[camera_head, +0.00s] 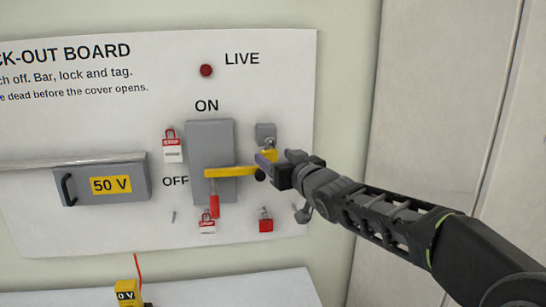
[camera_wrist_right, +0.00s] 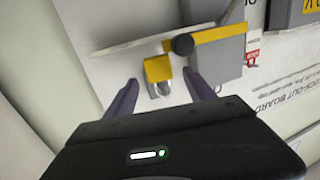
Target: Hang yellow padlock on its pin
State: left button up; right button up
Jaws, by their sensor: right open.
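The yellow padlock (camera_head: 273,154) is on the board, just below a grey block (camera_head: 265,132), with its grey shackle upward. In the wrist view, the padlock (camera_wrist_right: 157,70) lies between the two spread purple fingers of my right gripper (camera_wrist_right: 160,78), with gaps on both sides. In the head view, my right gripper (camera_head: 266,160) reaches in from the right and partly covers the padlock. The pin cannot be made out, and I cannot tell whether the shackle is around it. My left gripper is out of view.
A yellow bar (camera_head: 228,171) crosses the grey switch (camera_head: 210,140), with a black knob (camera_head: 260,175) close under my gripper. A grey cover (camera_head: 130,186) sits further left.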

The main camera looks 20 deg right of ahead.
jog(key=s, duration=0.5)
jog(key=shift+s+r, duration=0.1)
jog(key=shift+s, duration=0.05)
dwell(0.3)
